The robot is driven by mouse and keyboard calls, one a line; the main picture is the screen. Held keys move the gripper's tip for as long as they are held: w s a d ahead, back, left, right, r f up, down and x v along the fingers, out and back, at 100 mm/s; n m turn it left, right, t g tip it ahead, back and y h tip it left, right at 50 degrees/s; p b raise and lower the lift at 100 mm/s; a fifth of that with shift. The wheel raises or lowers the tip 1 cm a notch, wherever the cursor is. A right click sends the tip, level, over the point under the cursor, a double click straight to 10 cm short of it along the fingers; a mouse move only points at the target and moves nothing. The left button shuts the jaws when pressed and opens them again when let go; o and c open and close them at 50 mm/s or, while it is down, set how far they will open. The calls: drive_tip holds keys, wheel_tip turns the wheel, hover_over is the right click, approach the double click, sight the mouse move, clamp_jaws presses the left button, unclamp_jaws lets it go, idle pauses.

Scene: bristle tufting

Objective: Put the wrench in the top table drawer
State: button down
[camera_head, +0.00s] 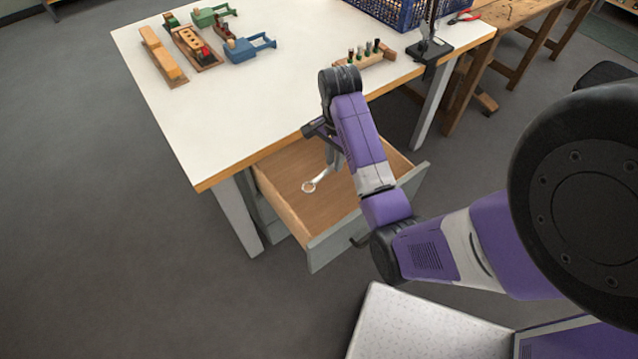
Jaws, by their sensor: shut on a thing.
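The wrench (317,182) is a silver tool with a ring end, seen over the open top drawer (288,191) of the white table (230,100). My gripper (334,158) is above the drawer, just below the tabletop's front edge, and is shut on the wrench's upper end. The wrench hangs tilted, with its ring end low and to the left. I cannot tell whether the ring touches the drawer's wooden floor. The drawer is pulled out toward me and its visible floor is otherwise bare. My forearm hides part of its right side.
Wooden blocks and clamps (195,40) lie at the table's back left. A tool holder (362,57), a blue crate (390,10), a black stand (428,50) and red pliers (464,17) are at the right. A wooden bench (510,15) stands beyond. The table's front left is clear.

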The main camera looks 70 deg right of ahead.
drive_tip(key=s+d+f+m, duration=0.2)
drive_tip(key=b, duration=0.2)
hover_over(340, 201)
wheel_tip(340, 201, down, 14)
drive_tip(key=shift+d+r, duration=0.1)
drive_tip(key=shift+r, duration=0.1)
drive_tip(key=shift+f+b, duration=0.3)
drive_tip(key=shift+f, duration=1.85)
drive_tip(key=c, duration=1.8)
unclamp_jaws()
drive_tip(key=shift+f, duration=0.2)
drive_tip(key=o, duration=0.5)
drive_tip(key=shift+r, duration=0.1)
wheel_tip(340, 201, up, 12)
drive_tip(key=shift+r+p, duration=0.1)
drive_tip(key=shift+p, duration=0.7)
drive_tip(key=shift+w+n, duration=0.1)
drive_tip(key=shift+n, duration=0.2)
